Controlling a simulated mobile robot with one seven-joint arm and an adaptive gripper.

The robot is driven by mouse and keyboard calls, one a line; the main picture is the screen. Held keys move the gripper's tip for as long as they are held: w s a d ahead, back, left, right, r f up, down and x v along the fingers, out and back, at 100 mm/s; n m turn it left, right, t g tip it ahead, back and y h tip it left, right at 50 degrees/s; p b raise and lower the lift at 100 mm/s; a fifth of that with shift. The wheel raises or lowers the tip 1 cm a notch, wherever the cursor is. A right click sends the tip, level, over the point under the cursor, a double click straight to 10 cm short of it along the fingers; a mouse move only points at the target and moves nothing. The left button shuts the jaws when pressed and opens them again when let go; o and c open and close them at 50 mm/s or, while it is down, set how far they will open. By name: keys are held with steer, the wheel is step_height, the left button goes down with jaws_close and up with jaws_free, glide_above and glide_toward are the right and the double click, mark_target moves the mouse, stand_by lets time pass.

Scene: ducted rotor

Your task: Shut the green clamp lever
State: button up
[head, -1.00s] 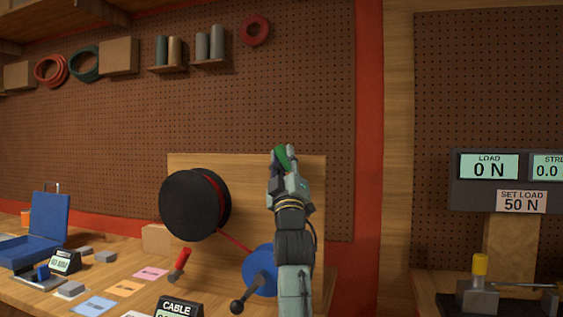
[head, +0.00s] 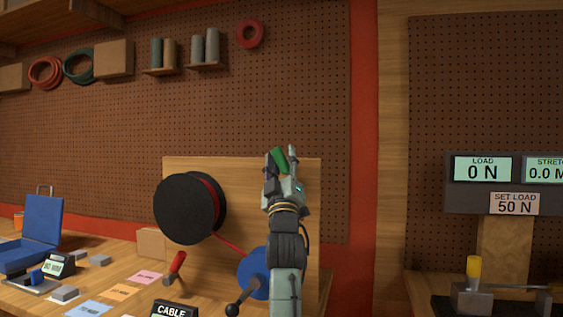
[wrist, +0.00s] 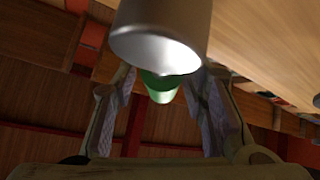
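The green lever (head: 279,160) shows at the tip of my gripper (head: 282,162) in the head view, tilted, in front of the wooden backboard. In the wrist view the green piece (wrist: 160,87) lies between the two fingers of my gripper (wrist: 163,100). The fingers stand apart on either side of it, and no firm grip on it shows. A silver metal cylinder (wrist: 160,35) hangs in front and hides part of the green piece. The clamp body cannot be made out behind my arm.
A black reel (head: 188,208) with red cable stands left of my arm on the wooden board (head: 240,170). A blue disc (head: 251,265) with a black-knobbed crank and a red handle (head: 176,262) are low beside it. A test stand reading 0 N (head: 482,169) is right.

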steer(key=shift+f, duration=0.1)
steer(key=v, duration=1.2)
